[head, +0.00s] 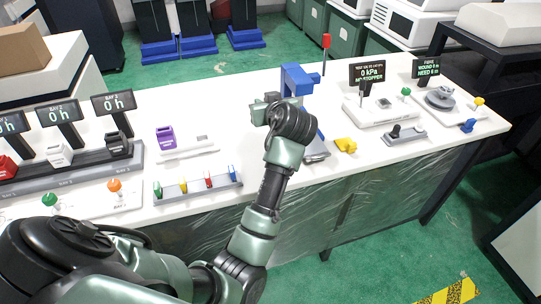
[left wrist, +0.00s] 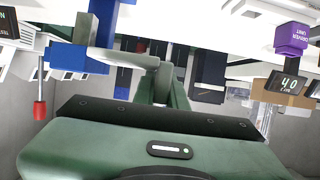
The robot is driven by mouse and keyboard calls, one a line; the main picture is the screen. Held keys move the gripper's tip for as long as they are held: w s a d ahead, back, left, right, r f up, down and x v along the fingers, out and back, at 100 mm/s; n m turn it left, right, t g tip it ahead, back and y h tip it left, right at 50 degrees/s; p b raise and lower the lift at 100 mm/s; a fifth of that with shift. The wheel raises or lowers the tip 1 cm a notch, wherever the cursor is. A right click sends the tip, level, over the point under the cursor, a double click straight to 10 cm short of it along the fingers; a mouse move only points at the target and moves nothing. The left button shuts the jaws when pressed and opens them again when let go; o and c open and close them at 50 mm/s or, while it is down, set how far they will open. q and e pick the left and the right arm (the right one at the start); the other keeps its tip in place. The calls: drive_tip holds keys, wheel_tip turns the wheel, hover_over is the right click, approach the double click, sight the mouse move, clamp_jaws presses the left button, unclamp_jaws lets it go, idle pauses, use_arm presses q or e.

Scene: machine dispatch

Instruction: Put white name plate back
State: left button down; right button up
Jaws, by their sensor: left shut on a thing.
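My left gripper (head: 268,104) is over the white bench, just left of a blue stand (head: 297,82). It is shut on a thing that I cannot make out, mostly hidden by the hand. The gripper also shows in the left wrist view (left wrist: 158,82), with the blue stand (left wrist: 82,58) beside it. I cannot pick out the white name plate for certain in either view. A low grey rack (head: 196,190) near the bench's front edge holds small green, yellow, red and blue plates. My right gripper is not in view.
A purple driver unit (head: 165,137) stands behind the rack. Bay displays (head: 114,103) and grey units are at the left. A yellow part (head: 345,145) and a pressure station (head: 382,110) are at the right. Bare bench lies between rack and blue stand.

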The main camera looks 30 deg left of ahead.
use_arm(q)
wheel_tip(320, 180, down, 14)
drive_tip(key=shift+r+p, duration=0.15)
drive_tip(key=shift+p, duration=0.15)
drive_tip(key=shift+f, duration=2.35)
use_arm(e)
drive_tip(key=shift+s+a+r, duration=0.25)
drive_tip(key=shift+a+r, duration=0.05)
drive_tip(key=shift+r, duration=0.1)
use_arm(q)
drive_tip(key=shift+f, duration=0.1)
drive_tip(key=c, duration=1.5)
unclamp_jaws()
drive_tip(key=shift+o, duration=0.2)
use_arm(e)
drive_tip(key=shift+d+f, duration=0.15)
